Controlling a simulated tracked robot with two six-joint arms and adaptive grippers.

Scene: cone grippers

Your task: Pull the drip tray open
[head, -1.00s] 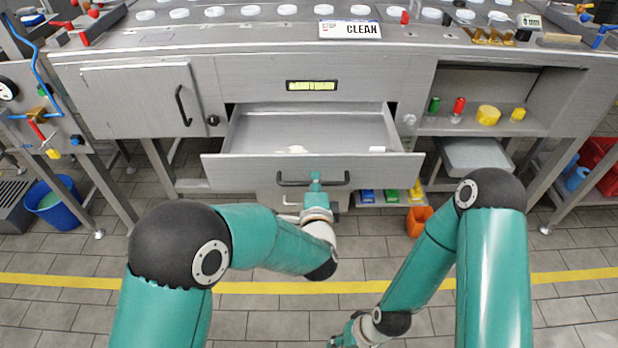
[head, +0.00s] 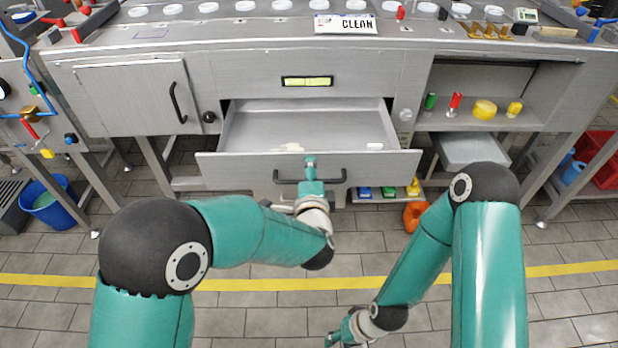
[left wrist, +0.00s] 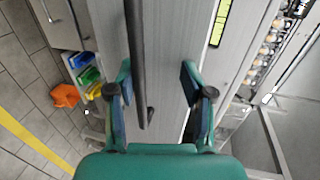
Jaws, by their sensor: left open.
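The drip tray (head: 400,162) is a grey metal drawer pulled out of the front of the machine, with its shallow inside showing. Its dark bar handle (head: 335,179) is on the front panel. My left gripper (head: 310,163) is at the middle of this handle. In the left wrist view the handle (left wrist: 137,60) runs between the two spread fingers of the left gripper (left wrist: 160,92), closer to the left finger, with a gap to the right one. My right gripper (head: 345,340) is low at the bottom edge, away from the tray; its fingers are too small and cut off to judge.
Small pale bits lie inside the tray. A cabinet door (head: 130,97) is at the left, and an open shelf with coloured items (head: 484,109) at the right. The tiled floor in front is clear.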

